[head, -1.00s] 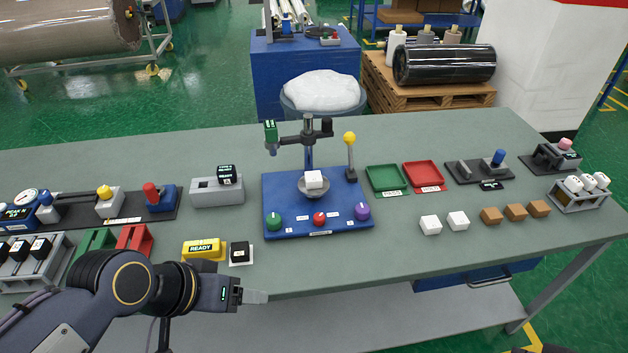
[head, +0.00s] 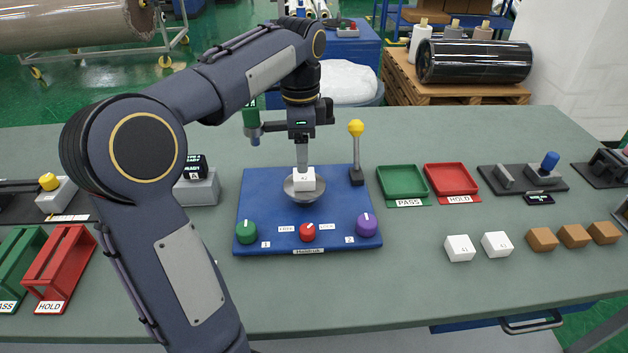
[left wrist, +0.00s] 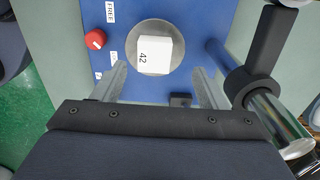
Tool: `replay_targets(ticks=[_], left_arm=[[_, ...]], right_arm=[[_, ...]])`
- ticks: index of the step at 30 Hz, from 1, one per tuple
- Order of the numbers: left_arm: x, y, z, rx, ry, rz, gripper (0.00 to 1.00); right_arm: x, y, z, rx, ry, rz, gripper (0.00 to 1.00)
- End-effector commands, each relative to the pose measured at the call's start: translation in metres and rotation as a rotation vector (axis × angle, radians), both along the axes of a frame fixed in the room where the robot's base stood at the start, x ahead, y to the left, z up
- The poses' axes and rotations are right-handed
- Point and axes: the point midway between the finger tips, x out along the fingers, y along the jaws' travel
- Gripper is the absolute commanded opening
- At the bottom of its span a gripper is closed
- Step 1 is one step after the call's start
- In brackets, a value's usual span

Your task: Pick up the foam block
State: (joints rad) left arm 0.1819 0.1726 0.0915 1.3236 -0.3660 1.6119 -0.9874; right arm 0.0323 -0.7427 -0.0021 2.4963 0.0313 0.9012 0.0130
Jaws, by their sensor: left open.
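A white block (head: 304,180), marked with a number that reads 42 in the left wrist view (left wrist: 155,51), sits in a round grey dish (head: 291,193) on the blue station (head: 270,215). My left gripper (head: 302,163) points down right above the block. In the left wrist view its two fingers (left wrist: 163,84) stand apart, with the block ahead of the gap between them and nothing held. Two more white blocks (head: 459,248) (head: 497,245) lie on the table to the right. My right gripper is not in view.
A yellow-topped lever (head: 356,150) stands close right of my gripper, and a post with a green device (head: 251,118) is just left.

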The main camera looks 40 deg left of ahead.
Motion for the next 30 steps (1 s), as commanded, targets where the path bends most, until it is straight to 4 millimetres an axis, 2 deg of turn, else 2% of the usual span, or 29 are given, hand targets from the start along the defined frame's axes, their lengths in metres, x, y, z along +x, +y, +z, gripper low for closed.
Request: replay_targets(ticks=[12, 21, 30], left_arm=[[-0.004, -0.008, -0.056, -0.001, 0.000, 0.003, 0.66], [-0.004, -0.008, -0.059, -0.002, -0.003, 0.003, 0.66], [-0.004, -0.008, -0.059, -0.002, -0.003, 0.003, 0.27]], right_arm=[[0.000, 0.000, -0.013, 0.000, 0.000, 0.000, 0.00], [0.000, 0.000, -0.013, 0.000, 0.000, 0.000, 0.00], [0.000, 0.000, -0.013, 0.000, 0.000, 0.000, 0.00]])
